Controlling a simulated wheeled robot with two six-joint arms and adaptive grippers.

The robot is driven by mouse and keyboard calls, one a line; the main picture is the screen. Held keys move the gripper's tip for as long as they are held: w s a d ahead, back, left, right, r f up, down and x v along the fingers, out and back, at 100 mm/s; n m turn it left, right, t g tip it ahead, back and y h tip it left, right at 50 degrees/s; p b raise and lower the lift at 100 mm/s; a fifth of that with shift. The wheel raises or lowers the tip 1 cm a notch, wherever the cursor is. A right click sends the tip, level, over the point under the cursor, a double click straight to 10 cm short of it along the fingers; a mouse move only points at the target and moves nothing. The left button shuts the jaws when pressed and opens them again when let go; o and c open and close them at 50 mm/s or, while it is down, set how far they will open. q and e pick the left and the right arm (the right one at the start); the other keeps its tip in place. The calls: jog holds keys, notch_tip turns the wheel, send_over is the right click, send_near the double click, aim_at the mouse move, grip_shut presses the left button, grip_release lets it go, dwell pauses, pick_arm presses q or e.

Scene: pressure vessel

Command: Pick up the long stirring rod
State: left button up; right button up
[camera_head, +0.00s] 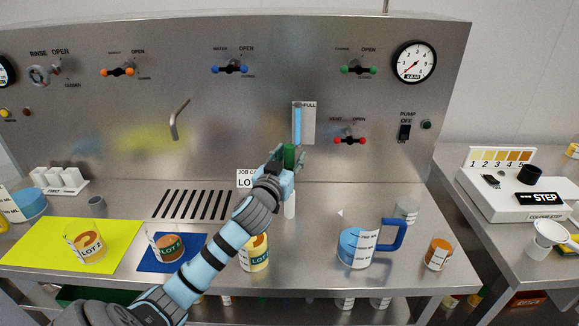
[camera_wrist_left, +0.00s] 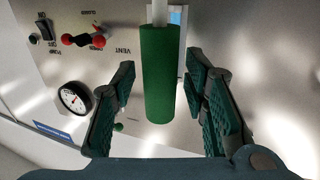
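The long stirring rod has a green handle (camera_head: 290,155), which stands between the fingers of my left gripper (camera_head: 288,160). In the left wrist view the green handle (camera_wrist_left: 163,75) lies between the two open fingers (camera_wrist_left: 160,105), with visible gaps on both sides. A thin white shaft (camera_wrist_left: 159,12) continues from one end of the handle. In the head view a white upright piece (camera_head: 290,205) shows below my gripper; I cannot tell whether it is the shaft or a holder. My right gripper is not in view.
A blue-handled jug (camera_head: 358,245) and an orange-brown jar (camera_head: 437,254) stand to the right on the steel counter. The steel panel with valves and a level tube (camera_head: 298,125) rises just behind my gripper.

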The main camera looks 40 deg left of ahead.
pick_arm(q)
grip_shut()
